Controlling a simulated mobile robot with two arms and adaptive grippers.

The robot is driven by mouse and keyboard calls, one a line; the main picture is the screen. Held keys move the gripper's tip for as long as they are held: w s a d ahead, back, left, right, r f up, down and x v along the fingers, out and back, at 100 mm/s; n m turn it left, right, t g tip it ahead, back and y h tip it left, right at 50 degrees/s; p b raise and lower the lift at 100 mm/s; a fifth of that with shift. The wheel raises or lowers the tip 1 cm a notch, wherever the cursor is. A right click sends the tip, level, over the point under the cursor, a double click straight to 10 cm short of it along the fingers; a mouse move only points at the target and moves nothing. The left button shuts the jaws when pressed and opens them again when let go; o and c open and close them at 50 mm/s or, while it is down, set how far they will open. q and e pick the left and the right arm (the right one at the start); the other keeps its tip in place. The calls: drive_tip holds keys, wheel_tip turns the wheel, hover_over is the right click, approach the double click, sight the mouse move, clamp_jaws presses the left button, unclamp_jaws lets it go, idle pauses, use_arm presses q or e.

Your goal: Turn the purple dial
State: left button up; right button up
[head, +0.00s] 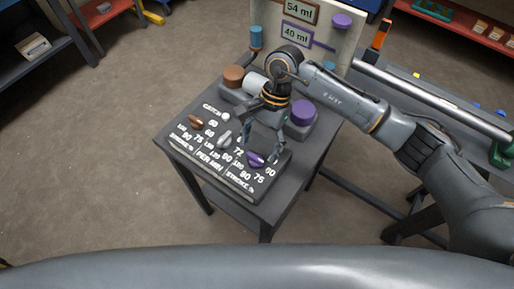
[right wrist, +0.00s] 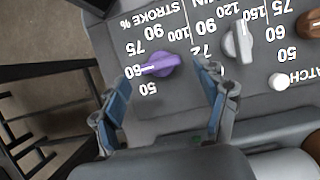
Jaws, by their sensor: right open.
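The purple dial (head: 255,160) sits on the sloped dark panel (head: 215,177) at the front of the small table. In the right wrist view the purple dial (right wrist: 165,65) has its narrow end toward the mark 60, between 75 and 50. My right gripper (head: 265,153) is above the panel by the dial, fingers pointing down. In the right wrist view its open fingers (right wrist: 168,88) are on either side of the dial's line, with a gap between them. I cannot tell whether a finger touches the dial. My left gripper is not in view.
A grey dial (head: 224,138), a brown dial (head: 196,121) and a white button (head: 225,116) share the panel. Behind it stand a purple-topped unit (head: 302,113) and a brown-topped one (head: 233,74). An upright board (head: 337,48) with readings stands at the back. Floor is clear to the left.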

sight(256, 156)
drive_tip(key=shift+p+x, duration=0.3)
drive_tip(key=shift+x, duration=1.25)
drive_tip(key=shift+c, duration=0.2)
drive_tip(key=c, duration=1.1)
